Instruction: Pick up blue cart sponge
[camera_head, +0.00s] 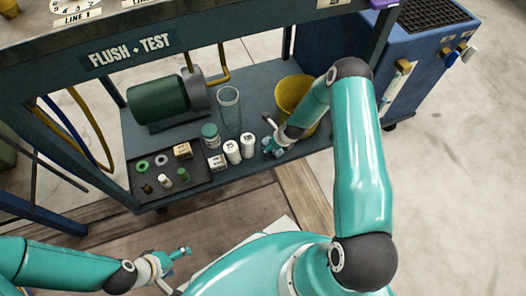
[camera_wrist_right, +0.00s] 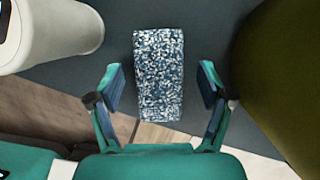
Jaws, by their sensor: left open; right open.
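The blue cart sponge (camera_wrist_right: 158,72) is a blue-and-white speckled block in the middle of the right wrist view, near the edge of the cart's lower shelf. My right gripper (camera_wrist_right: 161,86) is open, with one finger on each side of the sponge and a visible gap on both sides. I cannot tell how far above it the fingertips are. In the head view my right gripper (camera_head: 271,147) is over the shelf's front edge, and the sponge there is hard to make out. My left gripper (camera_head: 183,252) is open and empty, low at the left, away from the cart.
White tubs (camera_head: 232,151) stand left of my right gripper, and a yellow bucket (camera_head: 293,93) stands close on its right. A clear cylinder (camera_head: 228,108) and a green motor (camera_head: 158,101) are farther back. A dark tray (camera_head: 143,184) holds small parts.

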